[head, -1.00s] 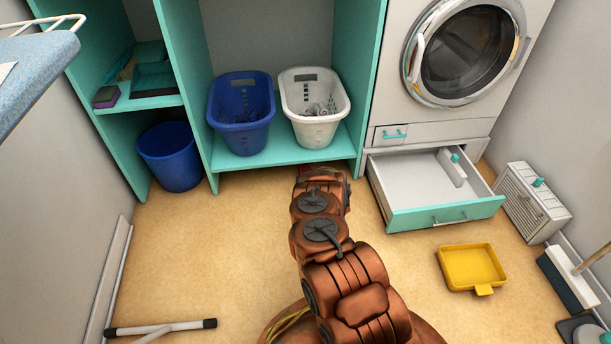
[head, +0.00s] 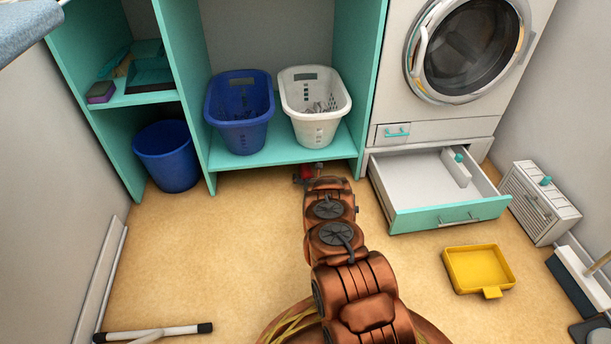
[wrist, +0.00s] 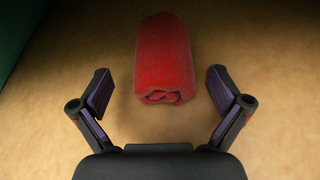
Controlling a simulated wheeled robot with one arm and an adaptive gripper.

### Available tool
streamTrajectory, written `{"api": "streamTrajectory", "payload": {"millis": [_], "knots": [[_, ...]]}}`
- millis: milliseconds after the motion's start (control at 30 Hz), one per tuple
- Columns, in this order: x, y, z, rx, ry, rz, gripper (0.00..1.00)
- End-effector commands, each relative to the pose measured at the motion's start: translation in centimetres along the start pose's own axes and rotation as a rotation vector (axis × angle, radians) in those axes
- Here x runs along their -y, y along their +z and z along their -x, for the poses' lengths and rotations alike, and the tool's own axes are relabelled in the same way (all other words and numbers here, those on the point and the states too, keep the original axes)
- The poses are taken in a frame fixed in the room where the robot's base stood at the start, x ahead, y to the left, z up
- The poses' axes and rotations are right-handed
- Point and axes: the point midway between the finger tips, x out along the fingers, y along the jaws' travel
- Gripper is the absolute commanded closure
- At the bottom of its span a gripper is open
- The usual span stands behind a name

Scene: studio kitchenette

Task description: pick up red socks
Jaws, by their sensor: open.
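The red socks (wrist: 162,60) are a rolled red bundle lying on the tan floor in the wrist view. A small part of the red socks (head: 306,172) shows in the head view, just in front of the teal shelf; my arm hides the rest. My gripper (wrist: 160,90) is open and empty, with its two fingers spread left and right of the socks' near end. The socks sit roughly centred between the fingers, mostly beyond the fingertips. I see no contact.
A blue basket (head: 239,128) and a white basket (head: 315,128) stand on the low teal shelf (head: 285,153). An open drawer (head: 450,214) juts out at right. A yellow dustpan (head: 478,268) lies on the floor. The floor at left is mostly clear.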

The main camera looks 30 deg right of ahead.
Motion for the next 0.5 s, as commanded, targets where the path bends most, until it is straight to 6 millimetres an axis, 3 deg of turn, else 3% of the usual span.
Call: {"api": "streamTrajectory", "payload": {"millis": [67,500], "knots": [[-0.01,0.02,0.01,0.000,0.000,0.000,0.00],[-0.04,0.01,0.02,0.000,0.000,0.001,0.46]]}}
